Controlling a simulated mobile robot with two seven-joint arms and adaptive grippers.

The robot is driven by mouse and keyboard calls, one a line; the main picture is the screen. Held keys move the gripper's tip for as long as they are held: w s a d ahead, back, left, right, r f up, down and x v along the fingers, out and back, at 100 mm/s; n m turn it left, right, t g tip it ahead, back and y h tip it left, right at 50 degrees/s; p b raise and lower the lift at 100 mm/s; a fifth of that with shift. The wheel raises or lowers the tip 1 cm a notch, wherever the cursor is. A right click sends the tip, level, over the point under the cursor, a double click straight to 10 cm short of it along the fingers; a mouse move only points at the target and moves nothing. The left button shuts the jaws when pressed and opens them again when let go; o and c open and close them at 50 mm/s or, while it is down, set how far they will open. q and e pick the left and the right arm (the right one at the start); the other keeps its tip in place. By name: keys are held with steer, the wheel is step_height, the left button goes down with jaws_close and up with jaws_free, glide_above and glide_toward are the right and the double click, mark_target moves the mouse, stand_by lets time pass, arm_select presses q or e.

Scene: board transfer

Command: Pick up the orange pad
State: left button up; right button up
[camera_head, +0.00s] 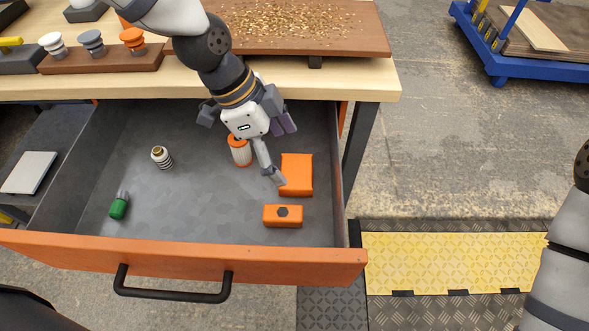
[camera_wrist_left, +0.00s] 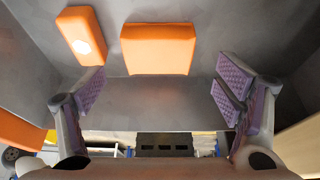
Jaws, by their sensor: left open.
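The orange pad (camera_head: 297,174) appears to be the larger plain orange block lying on the right side of the open drawer's floor. In the left wrist view it shows as a plain orange block (camera_wrist_left: 158,48), centred beyond and between my fingers. My left gripper (camera_head: 279,150) is open and empty, reaching down into the drawer, just left of and above the pad. One finger overlaps the pad's left edge in the head view; I cannot tell whether they touch. The purple finger pads show on both sides in the wrist view (camera_wrist_left: 160,80). My right gripper is out of view.
A smaller orange block with a hexagon mark (camera_head: 283,223) lies in front of the pad. The drawer (camera_head: 190,257) also holds an orange-capped jar (camera_head: 240,153), a striped bottle (camera_head: 162,158) and a green bottle (camera_head: 119,207). The drawer's right wall is close to the pad.

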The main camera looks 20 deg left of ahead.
mark_target(296, 171)
arm_select(q)
steer(key=x, duration=0.5)
steer(key=shift+d+f+b, duration=0.15)
steer(key=shift+d+b, duration=0.15)
steer(key=shift+b, duration=0.05)
steer(key=c, duration=0.8)
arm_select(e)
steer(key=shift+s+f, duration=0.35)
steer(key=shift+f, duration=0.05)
arm_select(q)
step_height(296, 171, up, 18)
steer(key=shift+r+p, duration=0.1)
steer(key=shift+p, duration=1.15)
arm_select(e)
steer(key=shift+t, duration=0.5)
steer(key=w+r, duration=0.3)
